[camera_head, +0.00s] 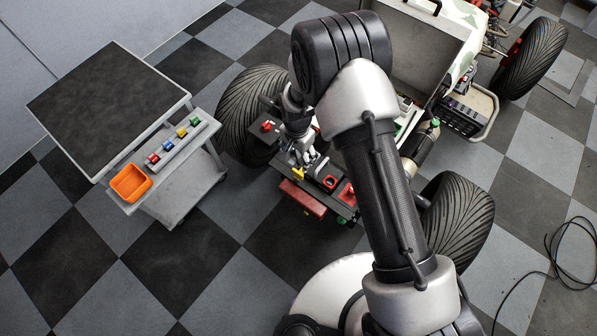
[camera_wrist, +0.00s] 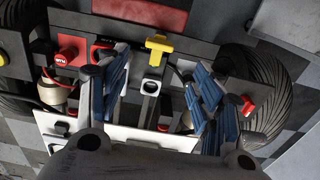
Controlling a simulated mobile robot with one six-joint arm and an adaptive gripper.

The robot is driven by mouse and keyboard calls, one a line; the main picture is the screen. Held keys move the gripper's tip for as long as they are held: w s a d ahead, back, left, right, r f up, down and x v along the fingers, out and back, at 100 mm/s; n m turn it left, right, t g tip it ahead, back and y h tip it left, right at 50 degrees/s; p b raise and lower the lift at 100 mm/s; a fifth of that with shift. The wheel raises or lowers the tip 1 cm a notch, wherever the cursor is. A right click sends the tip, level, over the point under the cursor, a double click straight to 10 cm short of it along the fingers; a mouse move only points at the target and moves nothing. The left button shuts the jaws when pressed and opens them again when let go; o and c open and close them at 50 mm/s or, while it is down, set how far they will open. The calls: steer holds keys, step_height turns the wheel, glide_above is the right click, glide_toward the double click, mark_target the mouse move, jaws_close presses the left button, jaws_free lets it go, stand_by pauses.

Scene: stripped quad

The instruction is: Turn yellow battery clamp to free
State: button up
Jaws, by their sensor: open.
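The yellow battery clamp (camera_wrist: 158,45) is a T-shaped handle at the upper middle of the wrist view, on top of a grey post with a round hole. In the head view the yellow clamp (camera_head: 298,174) shows small beside my gripper (camera_head: 312,160). In the wrist view my gripper (camera_wrist: 158,92) is open, its blue-padded fingers apart on either side of the post. The clamp lies between and beyond the fingertips, and nothing is held. In the head view my arm hides part of the quad.
A red knob (camera_wrist: 67,57) and a red-framed socket (camera_wrist: 103,50) sit left of the clamp. Another red knob (camera_wrist: 247,105) is at the right. Tyres (camera_wrist: 265,90) flank the panel. A grey cart (camera_head: 110,95) with an orange bin (camera_head: 130,183) stands left of the quad.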

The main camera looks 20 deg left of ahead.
mark_target(298, 172)
step_height(298, 172, down, 12)
steer(key=shift+r+b, duration=0.15)
steer(key=shift+b, duration=1.1)
steer(key=c, duration=1.1)
steer(key=shift+o, duration=0.2)
